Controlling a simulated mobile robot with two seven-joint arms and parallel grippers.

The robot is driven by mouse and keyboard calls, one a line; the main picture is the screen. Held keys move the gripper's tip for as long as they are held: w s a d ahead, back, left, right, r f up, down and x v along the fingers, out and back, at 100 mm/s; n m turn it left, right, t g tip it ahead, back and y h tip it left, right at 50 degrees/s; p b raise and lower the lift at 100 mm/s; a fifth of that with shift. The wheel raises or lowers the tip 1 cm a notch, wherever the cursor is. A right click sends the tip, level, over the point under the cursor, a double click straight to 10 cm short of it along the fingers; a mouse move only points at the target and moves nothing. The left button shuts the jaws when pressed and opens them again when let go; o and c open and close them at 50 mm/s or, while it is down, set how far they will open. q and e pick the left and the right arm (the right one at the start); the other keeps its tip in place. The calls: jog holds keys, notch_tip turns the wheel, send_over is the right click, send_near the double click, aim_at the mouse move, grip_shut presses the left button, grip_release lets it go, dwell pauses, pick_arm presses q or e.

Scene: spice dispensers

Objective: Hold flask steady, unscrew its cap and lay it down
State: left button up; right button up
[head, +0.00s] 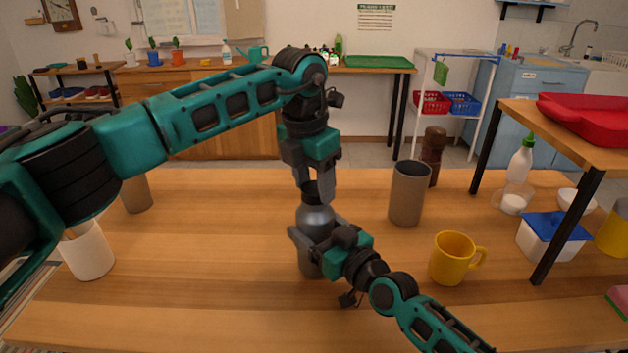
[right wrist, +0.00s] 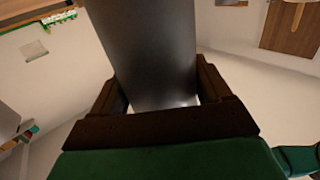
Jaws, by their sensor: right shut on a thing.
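The grey metal flask (head: 315,221) stands upright on the wooden table, near the middle of the head view. My right gripper (head: 306,245) is shut around its body from the front right. In the right wrist view the flask (right wrist: 150,50) sits between both fingers. The black cap (head: 311,190) is at the top of the flask. My left gripper (head: 315,187) points straight down over it, with one finger on each side of the cap. I cannot tell whether these fingers touch the cap.
A grey-brown cup (head: 408,194), a brown pepper mill (head: 432,158) and a yellow mug (head: 453,259) stand to the right of the flask. A white cup (head: 87,252) stands at the left.

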pick_arm(q)
jog(key=c, duration=0.5)
jog(key=n, duration=0.4)
jog(key=shift+d+n+y, duration=0.1)
jog(key=shift+n+y, duration=0.2)
jog(key=n, duration=0.4)
jog(key=shift+r+n+t+y, duration=0.1)
jog(key=shift+n+t+y, duration=0.2)
jog(key=shift+c, duration=0.2)
jog(key=o, duration=0.9)
